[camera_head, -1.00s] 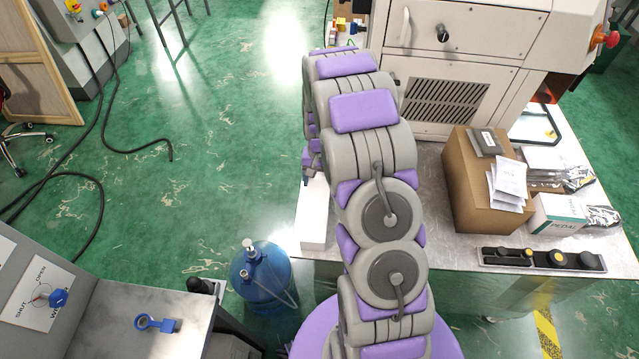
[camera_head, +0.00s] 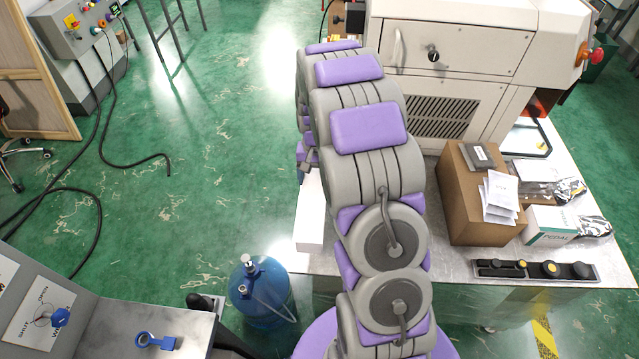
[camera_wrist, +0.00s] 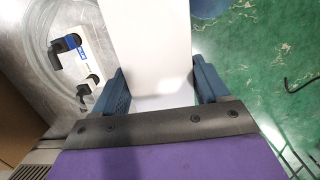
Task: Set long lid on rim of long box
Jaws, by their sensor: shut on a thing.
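In the wrist view, my gripper (camera_wrist: 163,88) has its two blue fingers on either side of a long, plain white piece (camera_wrist: 152,45), which looks like the long lid. The piece runs from between the fingers to the top edge of the picture. A paler white strip shows between the fingers nearer the wrist; I cannot tell if it is part of the lid or of the box. In the head view, a long white box shape (camera_head: 310,222) lies along the table's left edge, partly hidden by my arm. My gripper is hidden there. Whether lid and box touch cannot be seen.
The metal table (camera_head: 440,262) carries a cardboard box (camera_head: 465,205), a white-green carton (camera_head: 550,225) and a black tool strip (camera_head: 535,269). A large machine (camera_head: 450,60) stands behind. A blue water jug (camera_head: 262,292) stands on the floor left of the table. Open green floor lies further left.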

